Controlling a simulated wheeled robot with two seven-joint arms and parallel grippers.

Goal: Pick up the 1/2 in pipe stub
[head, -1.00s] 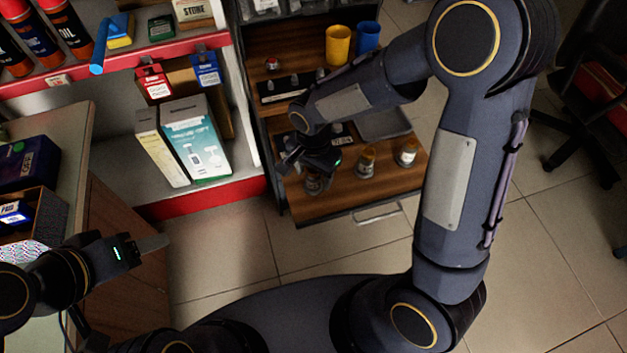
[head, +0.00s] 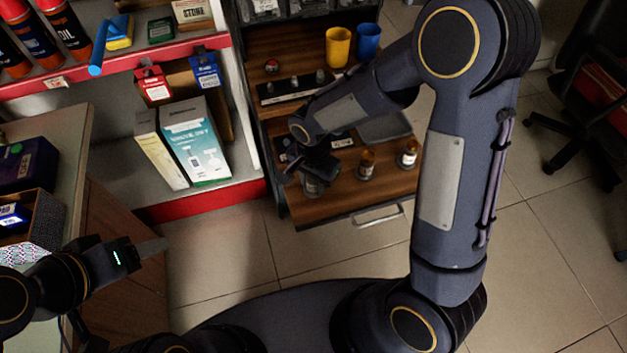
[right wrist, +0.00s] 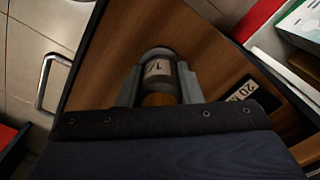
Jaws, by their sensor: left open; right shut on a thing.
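The stub (right wrist: 158,68), a short grey cylinder with a pale label on which "1/" can be read, stands between the fingers of my right gripper (right wrist: 158,88) in the right wrist view. The gripper is shut on it, with one finger on each side. In the head view, the stub (head: 312,187) shows partly below my right gripper (head: 311,176), at the left front of the wooden drawer shelf (head: 345,200). Whether its base touches the shelf is hidden. My left gripper (head: 152,247) is open and empty, far off at the lower left.
Two more labelled stubs (head: 367,163) (head: 407,153) stand to the right on the shelf. Behind are a strip of small fittings (head: 295,85), a yellow cup (head: 338,46) and a blue cup (head: 368,40). The shelf unit with boxes (head: 195,140) stands close on the left.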

